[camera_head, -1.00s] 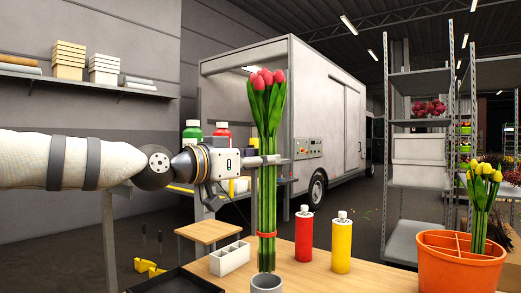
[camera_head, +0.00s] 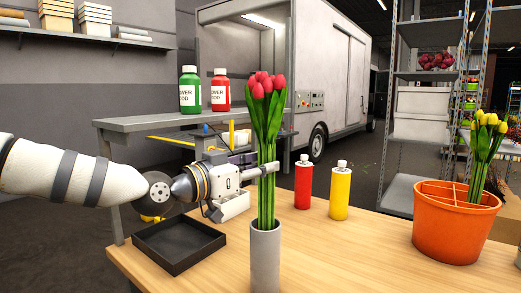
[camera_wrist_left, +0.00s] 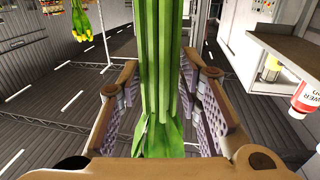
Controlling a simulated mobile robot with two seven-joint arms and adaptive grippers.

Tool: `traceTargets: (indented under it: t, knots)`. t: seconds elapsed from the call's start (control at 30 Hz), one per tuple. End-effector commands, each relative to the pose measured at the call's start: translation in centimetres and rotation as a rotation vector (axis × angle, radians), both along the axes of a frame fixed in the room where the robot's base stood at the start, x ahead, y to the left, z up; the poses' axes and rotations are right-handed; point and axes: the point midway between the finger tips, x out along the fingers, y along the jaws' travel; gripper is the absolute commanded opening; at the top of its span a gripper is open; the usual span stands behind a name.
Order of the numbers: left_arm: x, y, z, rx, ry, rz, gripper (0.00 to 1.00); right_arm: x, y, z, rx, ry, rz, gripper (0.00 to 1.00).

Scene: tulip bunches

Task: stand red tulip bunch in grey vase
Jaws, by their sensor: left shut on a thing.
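The red tulip bunch (camera_head: 266,92) is upright above the grey vase (camera_head: 265,262) on the wooden table. Its green stems run down into the vase mouth, and their lower ends are hidden inside it. My left gripper (camera_head: 264,170) is shut on the stems, a little below the leaves and well above the vase rim. In the left wrist view the green stems (camera_wrist_left: 158,60) pass between the padded fingers of the left gripper (camera_wrist_left: 160,105). My right gripper is not in view.
A black tray (camera_head: 178,243) lies at the table's left. A red bottle (camera_head: 303,183) and a yellow bottle (camera_head: 340,192) stand behind the vase to the right. An orange pot (camera_head: 452,228) with yellow tulips (camera_head: 486,150) stands at the right. Table between vase and pot is clear.

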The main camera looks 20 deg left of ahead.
Motion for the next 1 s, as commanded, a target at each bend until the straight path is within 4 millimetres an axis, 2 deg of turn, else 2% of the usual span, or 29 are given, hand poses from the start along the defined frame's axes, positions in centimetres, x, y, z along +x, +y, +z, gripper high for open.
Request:
traceTargets:
  t: [0.2,0.43,0.6,1.0]
  knots:
    - [0.1,0.0,-3.2,-0.001,0.006,0.000,0.00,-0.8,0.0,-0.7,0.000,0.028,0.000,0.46]
    - [0.1,0.0,-5.7,0.000,0.004,0.000,0.00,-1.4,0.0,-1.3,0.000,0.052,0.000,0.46]
    - [0.0,0.0,-6.5,-0.001,0.000,0.000,0.00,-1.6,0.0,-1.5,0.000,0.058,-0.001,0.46]
    - [0.0,0.0,-6.5,-0.001,-0.002,0.000,0.00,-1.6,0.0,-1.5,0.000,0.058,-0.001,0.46]
